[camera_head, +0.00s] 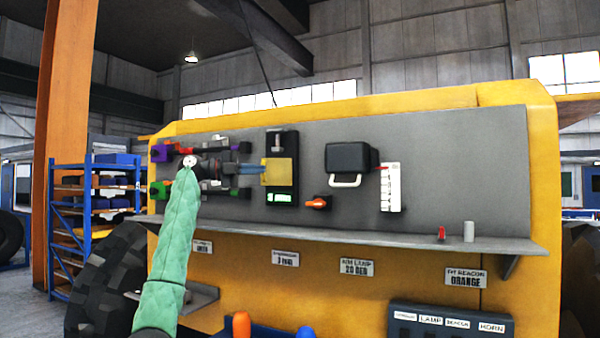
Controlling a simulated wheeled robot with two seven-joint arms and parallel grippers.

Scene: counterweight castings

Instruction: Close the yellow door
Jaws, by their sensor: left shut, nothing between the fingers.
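A small yellow door (280,172) shows on the front of a tall black box (281,139) fixed to the grey panel. How far the door stands open cannot be told from this angle. My left arm, in a green sleeve, rises from the lower left. My left gripper (257,169) points right, with its fingers shut and empty. The fingertips are at the left edge of the yellow door; whether they touch it cannot be told. A green-lit display (279,198) shows below the door. My right gripper is not in view.
A black case with a white handle (347,160), an orange-red knob (318,203) and a white labelled strip (390,187) are right of the box. A grey shelf (400,236) juts out below, holding a small red item (441,233) and a grey cylinder (468,232).

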